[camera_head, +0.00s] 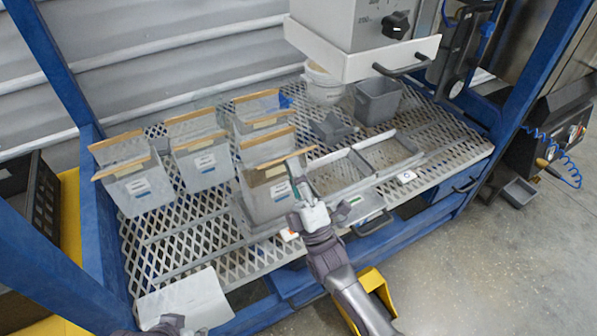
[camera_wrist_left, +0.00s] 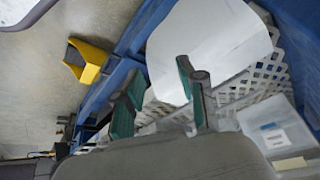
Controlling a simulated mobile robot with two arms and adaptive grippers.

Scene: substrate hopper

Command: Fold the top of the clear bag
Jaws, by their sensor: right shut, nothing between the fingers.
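Several clear bags with tan strips along their top edges stand on the mesh table. The clear bag (camera_head: 266,192) nearest my right gripper stands upright with a white and blue label, and its two top strips are apart. My right gripper (camera_head: 302,186) is shut and empty at the right side of this bag; I cannot tell whether it touches it. My left gripper (camera_wrist_left: 160,85) is open and empty in the left wrist view, its green-padded fingers apart near a white sheet (camera_wrist_left: 215,45). Only a dark bit of the left arm shows at the head view's bottom edge.
Other bags (camera_head: 202,160) stand to the left and behind. Empty grey frames (camera_head: 388,152) lie right of the bag. A grey bin (camera_head: 377,100) and white bucket (camera_head: 323,85) stand behind, under the hopper's white ledge (camera_head: 360,55). Blue posts bound the table; its front-left mesh is mostly clear.

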